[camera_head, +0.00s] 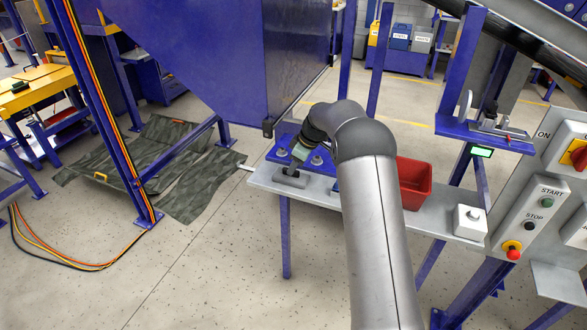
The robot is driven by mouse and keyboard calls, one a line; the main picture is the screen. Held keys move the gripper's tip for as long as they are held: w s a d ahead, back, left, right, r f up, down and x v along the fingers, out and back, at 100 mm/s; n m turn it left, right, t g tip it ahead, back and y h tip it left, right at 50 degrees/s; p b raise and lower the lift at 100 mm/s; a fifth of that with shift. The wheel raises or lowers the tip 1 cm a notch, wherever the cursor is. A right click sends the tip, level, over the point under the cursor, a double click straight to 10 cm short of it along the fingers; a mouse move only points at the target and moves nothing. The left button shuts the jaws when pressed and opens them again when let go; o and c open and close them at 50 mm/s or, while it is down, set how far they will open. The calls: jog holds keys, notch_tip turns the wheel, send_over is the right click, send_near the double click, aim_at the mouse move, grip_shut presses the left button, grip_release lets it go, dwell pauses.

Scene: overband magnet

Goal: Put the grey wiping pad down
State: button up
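A small dark grey block with a raised middle (290,178), which looks like the wiping pad, is at the left end of the grey shelf (330,193). My arm reaches from the bottom of the view and bends down to the left. My gripper (297,163) points down just above the block. Its fingers are small and mostly hidden, so I cannot tell whether they are open or shut, or whether they touch the block. I also cannot tell whether the block rests fully on the shelf.
A blue bracket with round grey knobs (283,152) is close around my gripper. A red bin (414,182) and a white button box (470,222) stand farther right on the shelf. A large blue hopper (215,60) hangs at the left. A control panel (530,220) is at the right.

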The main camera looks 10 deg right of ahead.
jog(key=b+v, duration=0.2)
jog(key=v, duration=0.8)
jog(key=s+a+r+m+h, duration=0.1)
jog(key=s+a+r+m, duration=0.2)
jog(key=s, duration=0.6)
jog(key=s+f+m+h, duration=0.1)
jog(key=s+m, duration=0.2)
jog(key=s, duration=0.9)
jog(key=s+f+m+g+h, duration=0.1)
jog(key=s+f+m, duration=0.1)
jog(key=s, duration=1)
jog(key=s+f+m, duration=0.1)
jog(key=s+m, duration=0.2)
jog(key=s, duration=0.9)
jog(key=shift+s+f+m+g+h, duration=0.3)
jog(key=shift+h, duration=0.1)
notch_tip(320, 180, up, 12)
jog(key=p, duration=0.9)
jog(key=shift+w+f+p, duration=0.15)
jog(key=shift+f+p, duration=0.05)
jog(key=shift+p, duration=0.1)
